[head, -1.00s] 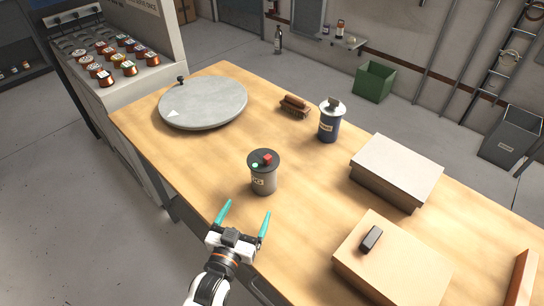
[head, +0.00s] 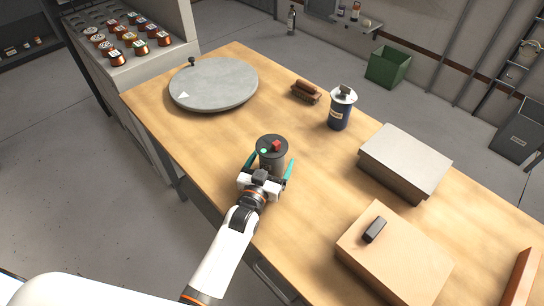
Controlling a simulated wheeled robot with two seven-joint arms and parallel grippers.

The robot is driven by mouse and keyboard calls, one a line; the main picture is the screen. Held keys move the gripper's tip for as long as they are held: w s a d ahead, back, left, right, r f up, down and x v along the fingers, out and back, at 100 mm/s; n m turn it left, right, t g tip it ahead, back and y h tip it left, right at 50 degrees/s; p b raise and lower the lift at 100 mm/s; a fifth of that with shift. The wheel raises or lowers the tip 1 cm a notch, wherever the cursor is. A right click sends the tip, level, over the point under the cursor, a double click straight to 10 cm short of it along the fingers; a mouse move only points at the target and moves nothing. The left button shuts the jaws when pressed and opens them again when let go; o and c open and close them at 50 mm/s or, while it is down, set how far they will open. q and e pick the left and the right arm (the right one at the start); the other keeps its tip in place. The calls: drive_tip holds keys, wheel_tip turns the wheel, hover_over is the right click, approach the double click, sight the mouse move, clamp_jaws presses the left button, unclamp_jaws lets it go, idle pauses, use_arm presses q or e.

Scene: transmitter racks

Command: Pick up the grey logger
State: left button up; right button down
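The grey logger (head: 272,150) is a dark grey cylinder with a red knob and a green light on its lid. It stands upright near the front edge of the wooden table. My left gripper (head: 270,166) is low at its near side, with one teal finger on each side of it. The fingers are spread wide, and I cannot tell whether they touch it. The gripper hides the logger's lower front and its label. My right gripper is not in view.
A round grey turntable (head: 214,84) lies behind left. A blue canister (head: 341,108) and a brown brush-like object (head: 306,91) stand behind right. A grey box (head: 405,160) and a tan box (head: 395,260) with a dark block (head: 375,230) are at the right.

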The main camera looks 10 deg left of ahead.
use_arm(q)
drive_tip(key=shift+w+d, duration=0.1)
drive_tip(key=shift+w, duration=0.4)
drive_tip(key=shift+s, duration=0.1)
drive_tip(key=c, duration=1.2)
drive_tip(key=shift+c, duration=0.4)
drive_tip(key=shift+r, duration=0.1)
